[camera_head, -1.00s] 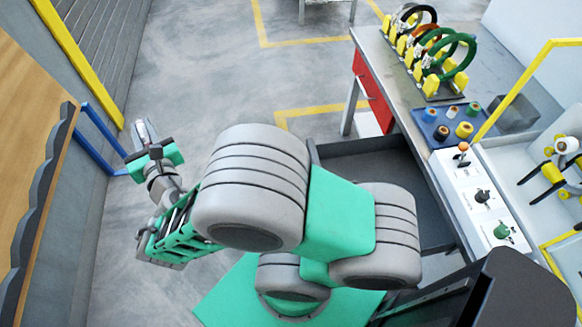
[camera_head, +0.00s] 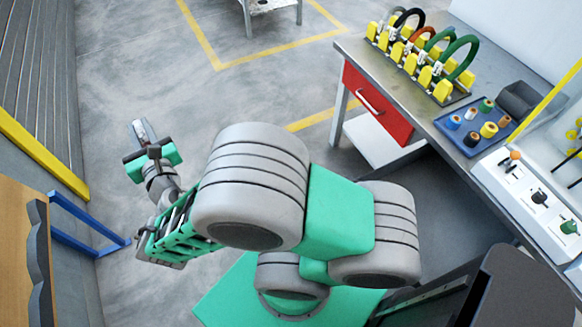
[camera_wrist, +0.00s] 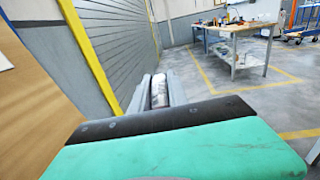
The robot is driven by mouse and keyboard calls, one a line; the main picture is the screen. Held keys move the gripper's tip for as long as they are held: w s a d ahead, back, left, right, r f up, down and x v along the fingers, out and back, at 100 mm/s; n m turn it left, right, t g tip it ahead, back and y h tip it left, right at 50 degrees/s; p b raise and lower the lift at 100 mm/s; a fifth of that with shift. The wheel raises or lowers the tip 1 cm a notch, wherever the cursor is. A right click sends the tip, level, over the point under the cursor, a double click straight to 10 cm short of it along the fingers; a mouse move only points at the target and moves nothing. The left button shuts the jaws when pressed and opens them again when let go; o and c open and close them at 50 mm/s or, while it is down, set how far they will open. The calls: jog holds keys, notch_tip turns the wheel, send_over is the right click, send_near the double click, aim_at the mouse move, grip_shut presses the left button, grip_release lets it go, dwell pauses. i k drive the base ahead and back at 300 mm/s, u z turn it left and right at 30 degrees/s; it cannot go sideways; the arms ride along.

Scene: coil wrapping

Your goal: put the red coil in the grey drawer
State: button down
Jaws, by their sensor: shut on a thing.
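My gripper (camera_head: 140,133) is out over the floor at the left, well away from the workbench. In the wrist view its jaws (camera_wrist: 160,95) are shut on a small silvery piece (camera_wrist: 160,88), partly hidden by the gripper body; I cannot tell what it is. An orange-red coil (camera_head: 423,34) stands upright in the rack on the workbench, between black and green coils, partly hidden by them. A dark grey surface (camera_head: 432,190) beside the bench, partly behind my arm, may be the grey drawer; I cannot tell clearly.
The workbench (camera_head: 350,50) has a closed red drawer (camera_head: 376,103). A blue tray (camera_head: 470,128) of small spools and a white control panel (camera_head: 535,195) are at the right. A blue frame (camera_head: 85,222) and wooden board (camera_head: 20,240) are at lower left. Open floor (camera_head: 130,65) lies ahead.

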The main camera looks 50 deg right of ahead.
aim_at(423, 227)
jog(key=z, duration=0.85)
jog(key=i, duration=0.8)
jog(key=z, duration=0.9)
